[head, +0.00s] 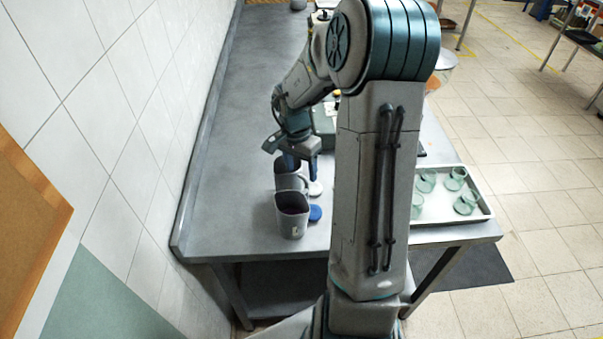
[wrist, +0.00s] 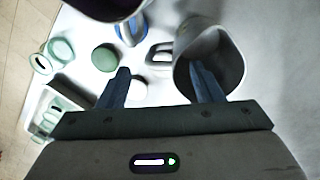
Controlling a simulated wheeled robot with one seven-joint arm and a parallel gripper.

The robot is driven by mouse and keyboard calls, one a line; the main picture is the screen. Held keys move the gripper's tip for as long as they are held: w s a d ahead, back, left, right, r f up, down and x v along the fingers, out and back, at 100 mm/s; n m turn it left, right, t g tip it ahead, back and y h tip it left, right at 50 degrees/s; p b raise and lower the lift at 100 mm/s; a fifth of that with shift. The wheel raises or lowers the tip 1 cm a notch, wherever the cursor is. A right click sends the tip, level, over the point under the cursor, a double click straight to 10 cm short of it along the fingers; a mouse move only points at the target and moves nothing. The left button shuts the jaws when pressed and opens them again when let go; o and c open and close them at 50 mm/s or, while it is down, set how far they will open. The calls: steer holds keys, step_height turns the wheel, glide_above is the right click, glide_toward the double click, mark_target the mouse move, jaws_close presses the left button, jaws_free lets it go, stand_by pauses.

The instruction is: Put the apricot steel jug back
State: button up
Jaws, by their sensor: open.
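Two grey jug-like vessels stand on the counter in the head view: a nearer one (head: 292,217) with a purplish inside and a farther one (head: 287,182). No apricot colour shows clearly on either, so I cannot tell which is the apricot steel jug. My gripper (head: 299,168) is open, low over the farther vessel. In the wrist view, my gripper (wrist: 160,80) has its right finger over or inside the mouth of a grey vessel (wrist: 238,72). The left finger is outside, past its looped handle (wrist: 159,56). I cannot tell whether the fingers touch it.
A tray (head: 440,235) with several green glass jars stands at the counter's right edge. A tiled wall (head: 120,120) borders the left. The counter (head: 225,150) is clear on the left.

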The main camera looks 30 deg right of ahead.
steer(key=w+d+r+n+t+h, duration=0.1)
steer(key=w+r+t+h, duration=0.3)
steer(key=r, duration=0.6)
steer(key=w+r+n+t+h, duration=0.15)
steer(key=w+r+t, duration=0.3)
steer(key=r, duration=0.65)
steer(key=s+a+r+n+t+y, duration=0.2)
steer(key=a+r+n+t+y, duration=0.35)
steer(key=a, duration=0.45)
steer(key=s+a+f+n+g+y, duration=0.35)
steer(key=s+a, duration=0.45)
steer(key=s, duration=0.3)
steer(key=s+d+f+g+h, duration=0.1)
steer(key=s+d+f+g, duration=0.1)
steer(key=s, duration=0.5)
steer(key=s+d+f+n+g+h, duration=0.1)
steer(key=s+d+f+g+h, duration=0.1)
steer(key=s, duration=0.5)
steer(key=shift+s+d+f+g+p, duration=0.15)
steer(key=shift+d+f+g+p, duration=0.25)
steer(key=shift+f+g, duration=0.5)
